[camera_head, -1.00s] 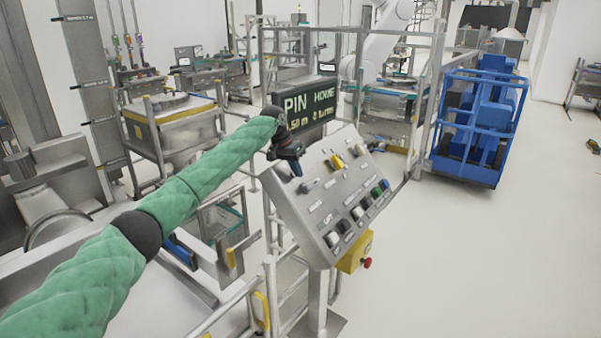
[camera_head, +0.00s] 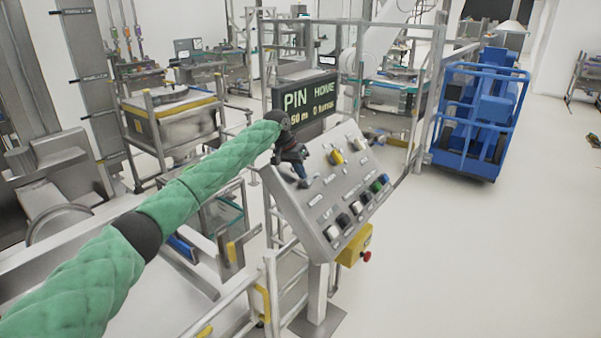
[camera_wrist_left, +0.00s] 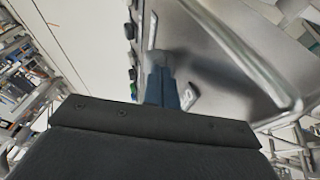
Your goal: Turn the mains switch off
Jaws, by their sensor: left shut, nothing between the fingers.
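The grey control panel (camera_head: 316,205) stands tilted on a post in the middle of the head view. It carries a yellow switch (camera_head: 337,157) near its upper middle and a row of white, black, green and blue buttons lower down. My left gripper (camera_head: 303,183) is shut and empty, with its tips at the panel's upper left part. They cover the small switch there, so its position is hidden. In the left wrist view the blue fingers (camera_wrist_left: 162,88) are together close to the panel face (camera_wrist_left: 205,60). Whether they touch it I cannot tell. My right gripper is not seen.
A display (camera_head: 305,104) reading "PIN HOME" stands behind the panel. A yellow box with a red button (camera_head: 367,256) hangs below it. Metal railings (camera_head: 270,290) stand at its left. A blue cart (camera_head: 478,120) is at the back right. The right floor is clear.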

